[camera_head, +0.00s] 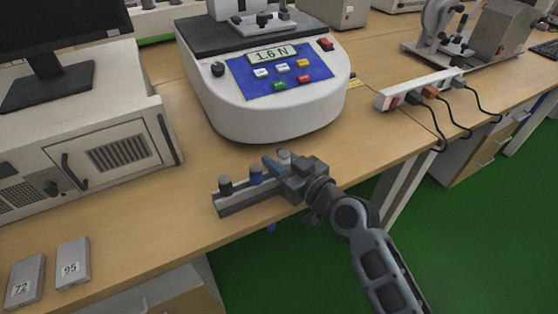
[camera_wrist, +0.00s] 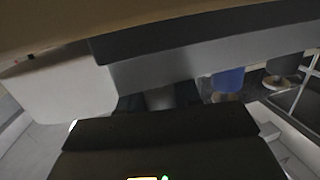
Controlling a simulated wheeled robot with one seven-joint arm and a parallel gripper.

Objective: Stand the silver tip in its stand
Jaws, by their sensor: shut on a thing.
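The stand (camera_head: 236,207) is a narrow grey rail on the bench near its front edge. A dark tip (camera_head: 226,187) and a blue tip (camera_head: 256,175) stand upright in it. The silver tip (camera_head: 284,155) is at the right end, in line with them and partly hidden by my gripper (camera_head: 278,166). My gripper reaches in from the right and is shut on the silver tip. In the wrist view the silver tip (camera_wrist: 160,98) shows between my dark fingers, beside the blue tip (camera_wrist: 228,80). Whether its base is seated in the stand is hidden.
A white test machine (camera_head: 270,115) reading 1.6 N stands behind the stand. A beige instrument (camera_head: 90,150) with a monitor is at left. Two grey blocks marked 72 (camera_head: 24,282) and 95 (camera_head: 73,262) lie front left. A power strip (camera_head: 420,90) lies at right.

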